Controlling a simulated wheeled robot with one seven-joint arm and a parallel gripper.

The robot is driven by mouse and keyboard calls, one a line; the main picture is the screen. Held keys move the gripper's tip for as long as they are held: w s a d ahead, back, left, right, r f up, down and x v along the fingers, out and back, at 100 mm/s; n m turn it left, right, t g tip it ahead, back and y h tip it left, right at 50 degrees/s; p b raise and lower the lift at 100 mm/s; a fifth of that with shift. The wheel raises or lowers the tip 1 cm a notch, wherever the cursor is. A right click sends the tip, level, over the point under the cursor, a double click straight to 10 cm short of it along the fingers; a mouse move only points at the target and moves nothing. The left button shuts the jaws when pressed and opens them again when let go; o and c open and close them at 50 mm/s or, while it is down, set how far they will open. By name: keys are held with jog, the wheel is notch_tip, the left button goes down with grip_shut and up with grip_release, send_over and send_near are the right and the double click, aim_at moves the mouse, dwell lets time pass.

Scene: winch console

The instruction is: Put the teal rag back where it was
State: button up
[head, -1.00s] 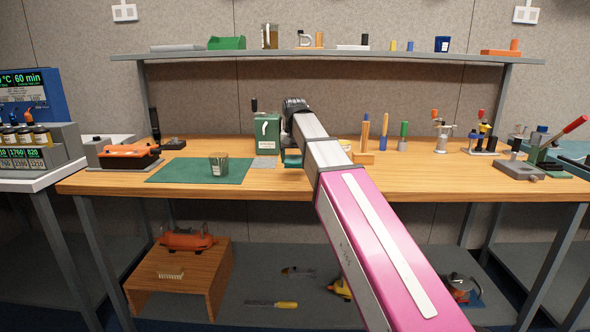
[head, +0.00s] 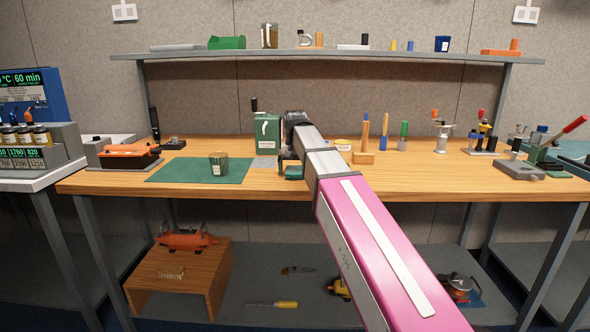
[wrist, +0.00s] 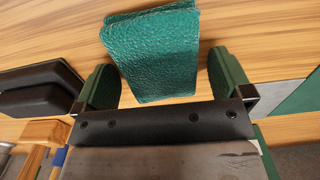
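The teal rag (wrist: 152,52) is a folded, textured pad lying on the wooden bench top. In the wrist view it lies between the two green-padded fingers of my gripper (wrist: 162,66), with a gap showing beside the right finger and the left finger close to its edge. My gripper is open. In the head view the rag (head: 294,172) shows low beside my gripper (head: 286,162), near the bench's front edge; my arm hides part of that area.
A green canister (head: 267,134) and a grey plate (head: 264,163) are just left of my gripper. A green mat (head: 170,171) bears a glass cup (head: 218,164). A wooden block (head: 363,158) with upright tools stands to the right. A black object (wrist: 38,88) lies left in the wrist view.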

aim_at(295, 168)
jog(key=shift+r, duration=0.15)
notch_tip(295, 168, up, 12)
dwell(0.7)
